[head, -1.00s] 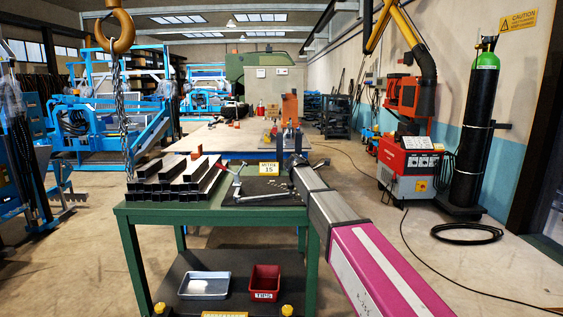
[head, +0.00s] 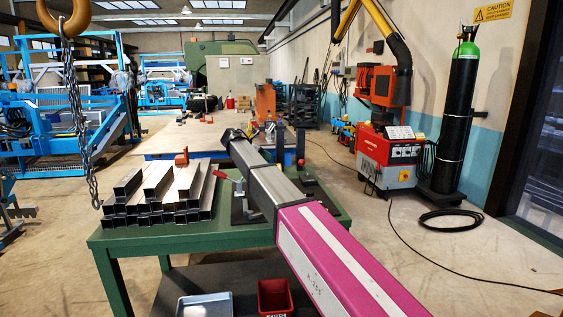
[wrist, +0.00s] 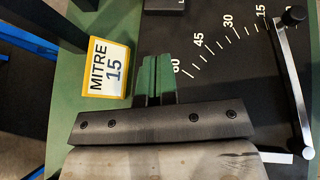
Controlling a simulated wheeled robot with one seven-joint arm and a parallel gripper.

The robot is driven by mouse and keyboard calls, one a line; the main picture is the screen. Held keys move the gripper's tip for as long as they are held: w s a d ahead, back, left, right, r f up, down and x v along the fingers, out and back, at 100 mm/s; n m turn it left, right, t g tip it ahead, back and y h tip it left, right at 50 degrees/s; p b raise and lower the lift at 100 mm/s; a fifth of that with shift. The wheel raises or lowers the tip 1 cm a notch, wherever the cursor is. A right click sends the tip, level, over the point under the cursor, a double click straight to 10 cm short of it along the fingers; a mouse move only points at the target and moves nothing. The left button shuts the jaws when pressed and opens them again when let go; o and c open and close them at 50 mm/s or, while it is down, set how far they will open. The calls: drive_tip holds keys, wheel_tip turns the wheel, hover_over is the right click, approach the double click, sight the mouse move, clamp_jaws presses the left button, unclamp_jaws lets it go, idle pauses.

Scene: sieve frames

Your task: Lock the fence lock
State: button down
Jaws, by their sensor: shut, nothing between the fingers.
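In the wrist view, a black mitre plate with white degree marks (wrist: 222,58) lies on the green bench. A silver bar with a black knob (wrist: 292,75) lies along its right side, its knob near the 15 mark. A dark block with a partly cut-off letter (wrist: 165,4) is at the top edge. I cannot tell for certain which part is the fence lock. A yellow-edged card reading MITRE 15 (wrist: 108,68) is left of my fingers. My gripper (wrist: 156,72) is shut and empty above the plate. In the head view my arm hides most of the plate.
Several stacked square tubes (head: 155,190) and a red-tipped lever (head: 220,175) are left of my arm on the green bench (head: 190,238). A hook and chain (head: 75,100) hang at left. A grey tray (head: 205,305) and red bin (head: 275,297) are below.

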idle(0.3)
drive_tip(key=x, duration=1)
drive_tip(key=shift+d, duration=0.1)
drive_tip(key=d, duration=0.1)
drive_tip(key=w+d, duration=0.1)
drive_tip(key=shift+w+d+r, duration=0.1)
drive_tip(key=shift+d+r, duration=0.25)
drive_tip(key=shift+w+d+r, duration=0.1)
drive_tip(key=shift+w+d, duration=0.05)
drive_tip(key=shift+d, duration=0.25)
drive_tip(key=shift+r, duration=0.1)
